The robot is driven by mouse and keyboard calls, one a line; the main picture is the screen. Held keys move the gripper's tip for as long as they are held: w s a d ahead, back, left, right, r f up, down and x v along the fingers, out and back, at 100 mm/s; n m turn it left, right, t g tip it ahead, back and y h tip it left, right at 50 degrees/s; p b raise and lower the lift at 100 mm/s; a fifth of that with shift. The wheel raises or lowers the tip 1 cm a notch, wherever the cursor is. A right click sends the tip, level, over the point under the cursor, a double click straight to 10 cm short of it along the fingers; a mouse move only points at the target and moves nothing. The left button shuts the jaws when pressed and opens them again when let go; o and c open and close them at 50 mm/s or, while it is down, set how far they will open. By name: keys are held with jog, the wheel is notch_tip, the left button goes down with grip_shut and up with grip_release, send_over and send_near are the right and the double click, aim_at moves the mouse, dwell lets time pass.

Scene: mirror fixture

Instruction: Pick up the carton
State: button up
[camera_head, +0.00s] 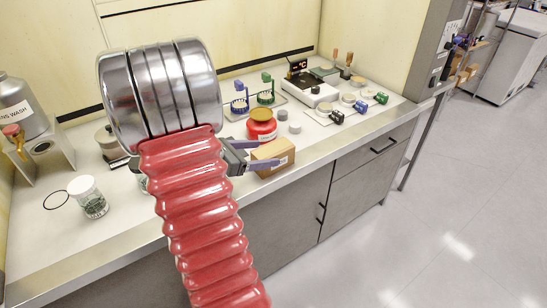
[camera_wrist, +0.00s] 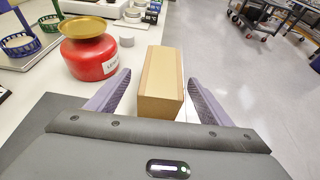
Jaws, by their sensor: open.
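The carton (camera_head: 273,158) is a small tan box with a pale label, standing near the front edge of the white counter. In the wrist view the carton (camera_wrist: 160,82) stands between my two purple-grey fingers. My gripper (camera_head: 264,152) is open, with one finger on each side of the carton. In the wrist view my gripper (camera_wrist: 158,78) shows a narrow gap on either side of the box.
A red container (camera_head: 262,126) with a gold top, also in the wrist view (camera_wrist: 88,50), stands close beside the carton. Grey weights (camera_head: 295,127) and a balance (camera_head: 312,88) are behind. A lidded jar (camera_head: 88,198) stands at left. Open floor lies right of the counter.

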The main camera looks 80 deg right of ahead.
aim_at(273, 152)
jog(key=shift+x, duration=2.6)
jog(key=shift+s+a+f, duration=0.1)
jog(key=shift+a+f, duration=0.05)
jog(key=shift+c, duration=0.5)
jog(key=c, duration=1.2)
notch_tip(273, 152, up, 10)
jog(key=shift+r, duration=0.1)
